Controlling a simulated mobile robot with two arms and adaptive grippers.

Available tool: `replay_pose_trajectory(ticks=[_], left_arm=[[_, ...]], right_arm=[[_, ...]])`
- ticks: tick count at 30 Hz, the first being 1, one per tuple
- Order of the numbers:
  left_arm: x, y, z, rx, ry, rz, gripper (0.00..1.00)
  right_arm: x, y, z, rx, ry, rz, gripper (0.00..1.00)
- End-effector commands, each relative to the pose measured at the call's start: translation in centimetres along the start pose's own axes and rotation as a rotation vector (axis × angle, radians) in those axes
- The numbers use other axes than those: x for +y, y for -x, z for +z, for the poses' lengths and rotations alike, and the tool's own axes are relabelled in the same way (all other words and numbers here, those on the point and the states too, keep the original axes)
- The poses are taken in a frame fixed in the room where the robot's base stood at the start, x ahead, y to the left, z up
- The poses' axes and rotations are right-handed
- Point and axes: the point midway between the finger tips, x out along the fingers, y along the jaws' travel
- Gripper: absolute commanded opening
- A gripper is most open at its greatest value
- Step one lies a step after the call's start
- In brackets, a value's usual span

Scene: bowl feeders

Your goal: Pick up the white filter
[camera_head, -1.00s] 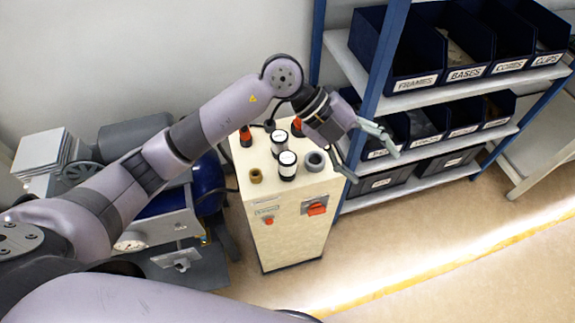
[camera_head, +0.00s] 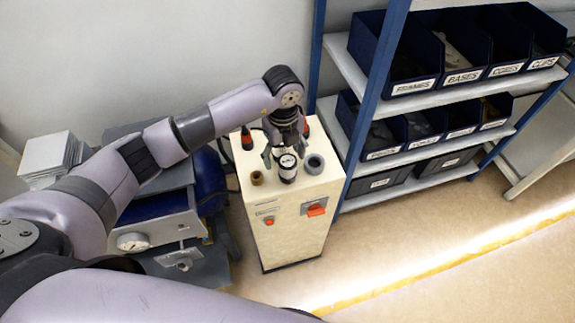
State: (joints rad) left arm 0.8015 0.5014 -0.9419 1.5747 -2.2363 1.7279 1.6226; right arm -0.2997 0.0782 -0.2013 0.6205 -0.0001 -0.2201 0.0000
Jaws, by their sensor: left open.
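A white filter (camera_head: 287,172) with dark bands and a pale round top stands upright on the cream cabinet (camera_head: 265,205). My left gripper (camera_head: 285,155) points down over the cabinet top, open, its fingers on either side of the filter's upper part or just behind it; I cannot tell whether they touch it. A second, similar white item seen behind it earlier is now hidden by the gripper. My right gripper is not in view.
An orange-and-black item (camera_head: 247,140) stands at the cabinet's back left. A blue shelf rack (camera_head: 372,95) with labelled bins rises on the right.

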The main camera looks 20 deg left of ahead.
Motion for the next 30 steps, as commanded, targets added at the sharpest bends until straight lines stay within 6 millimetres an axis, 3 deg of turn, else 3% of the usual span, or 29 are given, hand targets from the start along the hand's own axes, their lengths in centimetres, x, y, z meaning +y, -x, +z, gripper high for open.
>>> replay_pose_trajectory(ticks=[8,18,26,30], left_arm=[[-0.2,-2.0,-0.2,0.003,-0.002,0.000,0.66],[-0.8,-6.5,-0.4,0.002,-0.001,-0.001,0.66],[-0.8,-6.8,-0.3,0.000,-0.002,-0.002,0.66],[-0.8,-6.8,-0.3,0.001,-0.002,-0.002,0.56]], right_arm=[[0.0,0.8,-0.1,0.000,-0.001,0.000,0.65],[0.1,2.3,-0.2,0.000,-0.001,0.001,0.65],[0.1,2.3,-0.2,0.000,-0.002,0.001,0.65],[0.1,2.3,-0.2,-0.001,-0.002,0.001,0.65]])
